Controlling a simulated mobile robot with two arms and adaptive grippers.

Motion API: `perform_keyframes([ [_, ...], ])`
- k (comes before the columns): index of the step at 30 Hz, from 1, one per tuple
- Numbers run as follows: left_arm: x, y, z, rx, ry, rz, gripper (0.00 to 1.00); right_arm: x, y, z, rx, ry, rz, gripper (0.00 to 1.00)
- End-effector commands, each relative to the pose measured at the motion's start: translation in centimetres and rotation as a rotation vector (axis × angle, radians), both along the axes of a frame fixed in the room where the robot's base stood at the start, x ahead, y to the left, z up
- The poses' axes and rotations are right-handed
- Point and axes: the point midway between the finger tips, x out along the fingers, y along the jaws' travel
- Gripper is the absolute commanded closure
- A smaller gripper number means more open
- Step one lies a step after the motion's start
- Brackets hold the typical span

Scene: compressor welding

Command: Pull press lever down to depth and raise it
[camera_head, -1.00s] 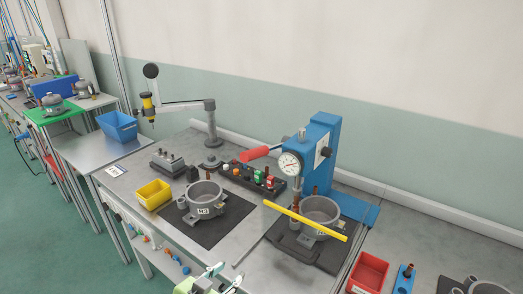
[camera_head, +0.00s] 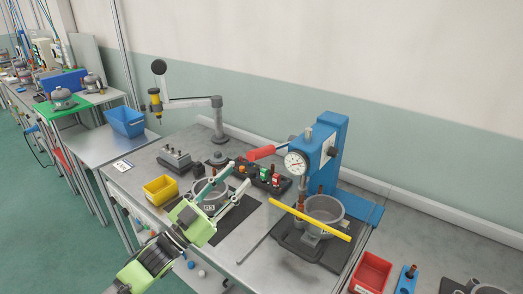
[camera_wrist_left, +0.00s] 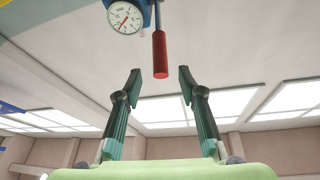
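The blue press (camera_head: 328,150) stands on the bench with a round dial gauge (camera_head: 296,163). Its lever has a red handle (camera_head: 261,153) that sticks out to the left. A grey compressor housing (camera_head: 323,209) sits under the press, with a yellow bar (camera_head: 310,220) in front of it. My left gripper (camera_head: 235,178) is open and empty, over the left housing and below and left of the red handle. In the left wrist view the red handle (camera_wrist_left: 160,55) hangs beyond the open fingertips (camera_wrist_left: 160,80), between them and apart from both. My right gripper is not in view.
A second housing (camera_head: 209,192) stands on a dark mat, partly hidden by my left gripper. A yellow bin (camera_head: 160,190), a button box (camera_head: 262,178) and a jointed arm stand (camera_head: 217,125) are nearby. A red bin (camera_head: 371,272) is at the front right.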

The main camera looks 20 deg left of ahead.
Motion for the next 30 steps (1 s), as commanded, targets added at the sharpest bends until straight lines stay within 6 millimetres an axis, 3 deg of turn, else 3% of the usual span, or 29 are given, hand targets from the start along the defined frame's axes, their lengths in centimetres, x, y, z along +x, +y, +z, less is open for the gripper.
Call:
perform_keyframes([
  [3, 2.1, -1.1, 1.5, -0.001, -0.005, -0.001, 0.64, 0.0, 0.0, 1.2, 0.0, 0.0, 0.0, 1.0],
  [15, 8.0, -4.2, 3.9, 0.0, 0.0, 0.001, 0.64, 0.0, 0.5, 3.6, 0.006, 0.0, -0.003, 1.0],
  [29, 9.1, -4.7, 4.1, 0.002, 0.001, 0.001, 0.64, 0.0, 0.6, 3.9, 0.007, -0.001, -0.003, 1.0],
  [30, 9.1, -4.7, 4.1, 0.002, 0.001, 0.001, 0.69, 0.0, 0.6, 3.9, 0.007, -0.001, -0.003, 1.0],
])
